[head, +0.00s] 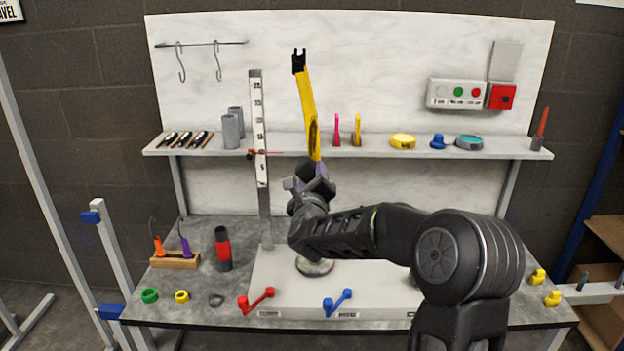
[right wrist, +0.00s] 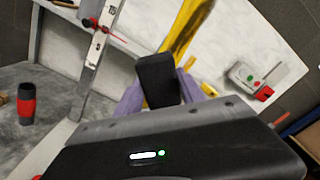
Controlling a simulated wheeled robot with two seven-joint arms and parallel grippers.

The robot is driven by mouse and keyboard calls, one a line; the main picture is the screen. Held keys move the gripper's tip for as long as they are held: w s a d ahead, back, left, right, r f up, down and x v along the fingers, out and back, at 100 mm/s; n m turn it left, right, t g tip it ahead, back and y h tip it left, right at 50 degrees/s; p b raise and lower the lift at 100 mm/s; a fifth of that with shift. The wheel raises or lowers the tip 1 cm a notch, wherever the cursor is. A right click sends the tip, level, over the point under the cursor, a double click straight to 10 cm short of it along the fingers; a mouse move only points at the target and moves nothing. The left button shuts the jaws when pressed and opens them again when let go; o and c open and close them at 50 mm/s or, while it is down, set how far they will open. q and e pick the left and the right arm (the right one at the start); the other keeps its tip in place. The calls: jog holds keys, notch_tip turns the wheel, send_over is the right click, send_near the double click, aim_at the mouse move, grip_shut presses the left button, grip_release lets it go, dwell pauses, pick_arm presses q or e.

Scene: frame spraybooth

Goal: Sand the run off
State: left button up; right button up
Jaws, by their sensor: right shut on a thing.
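A yellow painted frame part (head: 308,100) stands upright and slightly tilted in the middle, with a black forked piece at its top. It also shows in the right wrist view (right wrist: 190,25), behind my gripper. My right gripper (head: 310,178) is in front of its lower end, its two purple fingers shut on a small dark block (right wrist: 158,80). Whether the block touches the yellow part, I cannot tell. No run in the paint can be made out. The part's lower end is hidden by my gripper and arm. My left gripper is not in view.
A measuring post (head: 260,150) with a red pointer stands just left of the part. A shelf (head: 280,150) behind holds cups, clips and pucks. A red and black tumbler (head: 222,250), a red lever (head: 256,300) and a blue lever (head: 338,302) are on the bench.

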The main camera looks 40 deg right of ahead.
aim_at(313, 127)
jog(key=shift+w+d, duration=0.35)
jog(key=shift+w, duration=0.1)
jog(key=shift+r, duration=0.15)
jog(key=shift+s+r, duration=0.1)
jog(key=shift+r, duration=1.65)
jog(key=shift+r+p, duration=0.8)
jog(key=shift+r, duration=1)
jog(key=shift+w+d+r+p, duration=0.1)
jog(key=shift+r+p, duration=0.3)
jog(key=shift+r, duration=0.6)
jog(key=shift+w+d+r+p, duration=0.1)
jog(key=shift+r+p, duration=0.3)
jog(key=shift+r, duration=0.55)
